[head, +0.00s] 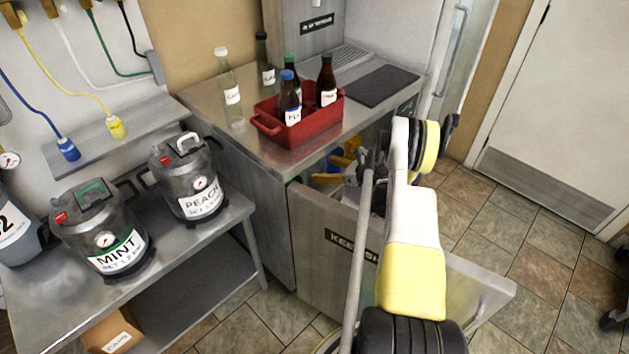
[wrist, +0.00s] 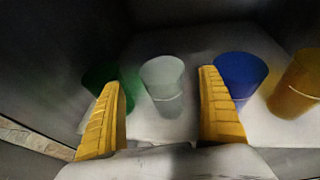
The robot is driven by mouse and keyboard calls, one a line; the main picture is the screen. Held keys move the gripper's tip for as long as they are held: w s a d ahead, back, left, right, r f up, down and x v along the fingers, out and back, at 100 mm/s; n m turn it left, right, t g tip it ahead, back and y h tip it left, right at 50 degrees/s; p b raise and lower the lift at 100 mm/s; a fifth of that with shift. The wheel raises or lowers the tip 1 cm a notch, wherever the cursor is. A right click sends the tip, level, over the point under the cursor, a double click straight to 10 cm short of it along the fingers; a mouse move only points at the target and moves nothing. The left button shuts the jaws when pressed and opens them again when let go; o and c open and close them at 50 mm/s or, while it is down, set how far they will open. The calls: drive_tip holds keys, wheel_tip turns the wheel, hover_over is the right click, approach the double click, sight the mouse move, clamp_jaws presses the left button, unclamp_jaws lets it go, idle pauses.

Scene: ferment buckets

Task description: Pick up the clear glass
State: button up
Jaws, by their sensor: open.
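The clear glass (wrist: 163,88) stands in the middle of the wrist view, a pale see-through cup inside a dark drawer. My gripper (wrist: 159,80) is open, with one yellow finger to the left of the glass and one to the right. No contact with the glass shows. A green cup (wrist: 98,78) is partly behind the left finger. A blue cup (wrist: 241,72) is just right of and behind the right finger. In the head view my gripper (head: 334,168) is down in the open drawer (head: 335,262), and I cannot make out the clear glass there.
An amber cup (wrist: 298,84) stands at the right of the wrist view. Dark drawer walls enclose the cups. Above, the steel counter (head: 215,108) holds a red crate (head: 298,130) with bottles and a dark mat (head: 376,85). Kegs (head: 190,178) stand on the left bench.

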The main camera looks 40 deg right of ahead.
sight(315, 166)
drive_tip(key=b+x, duration=0.2)
drive_tip(key=x, duration=0.2)
drive_tip(key=shift+w+d, duration=0.1)
drive_tip(key=shift+w, duration=0.4)
drive_tip(key=c, duration=1.5)
drive_tip(key=shift+r, duration=0.2)
